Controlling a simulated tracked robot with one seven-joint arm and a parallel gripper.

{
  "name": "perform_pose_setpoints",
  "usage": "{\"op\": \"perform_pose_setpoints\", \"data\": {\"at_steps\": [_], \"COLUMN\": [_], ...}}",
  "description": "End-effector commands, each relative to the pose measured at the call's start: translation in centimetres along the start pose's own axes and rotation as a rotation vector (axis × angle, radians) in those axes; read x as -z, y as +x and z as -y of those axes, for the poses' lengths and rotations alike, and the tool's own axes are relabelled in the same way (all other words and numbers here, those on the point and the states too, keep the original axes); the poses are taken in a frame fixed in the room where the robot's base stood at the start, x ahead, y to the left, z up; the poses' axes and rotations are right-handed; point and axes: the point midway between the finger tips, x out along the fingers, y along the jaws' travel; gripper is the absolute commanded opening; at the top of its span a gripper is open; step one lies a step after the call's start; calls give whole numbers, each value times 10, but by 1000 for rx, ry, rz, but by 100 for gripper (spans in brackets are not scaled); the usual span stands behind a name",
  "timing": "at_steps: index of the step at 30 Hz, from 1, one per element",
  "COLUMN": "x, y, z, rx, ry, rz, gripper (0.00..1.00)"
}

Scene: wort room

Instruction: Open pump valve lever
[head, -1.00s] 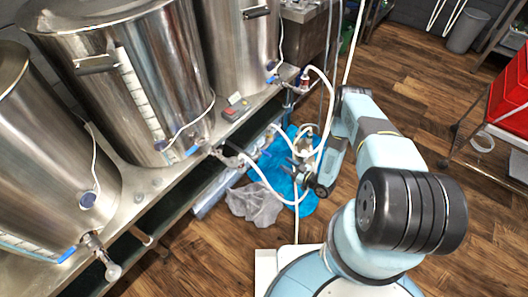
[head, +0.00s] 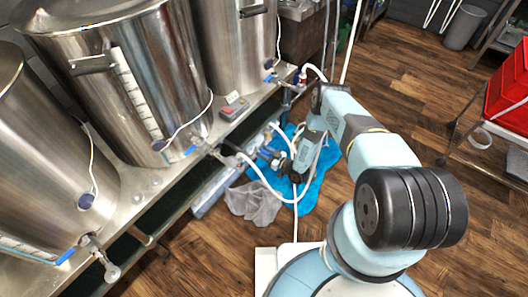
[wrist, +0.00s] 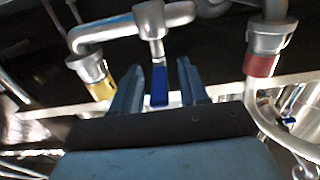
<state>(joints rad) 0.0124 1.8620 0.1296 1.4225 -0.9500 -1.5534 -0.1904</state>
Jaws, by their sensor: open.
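In the wrist view, a blue lever (wrist: 159,86) hangs below a silver valve (wrist: 150,20) on a metal pipe. My gripper (wrist: 158,68) is open, with one finger on each side of the lever and the lever between them in the picture. Gaps show on both sides, and I cannot tell how deep the lever sits between the fingers. In the head view my gripper (head: 268,154) is low beside the steel stand, near the hoses. The lever cannot be made out there.
White hoses (head: 262,184) loop around my gripper. A blue sheet (head: 312,190) and a grey cloth (head: 255,203) lie on the floor below. Steel kettles (head: 130,80) stand on the left bench. A red crate (head: 510,85) is at the right; the wooden floor between is open.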

Motion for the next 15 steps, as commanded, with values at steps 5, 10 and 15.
{"op": "perform_pose_setpoints", "data": {"at_steps": [5,10,15], "x": [0,0,0], "y": [9,10,10], "z": [0,0,0], "rx": [0,-1,-1], "ry": [0,1,0], "rz": [0,0,0], "gripper": [44,44,38]}}
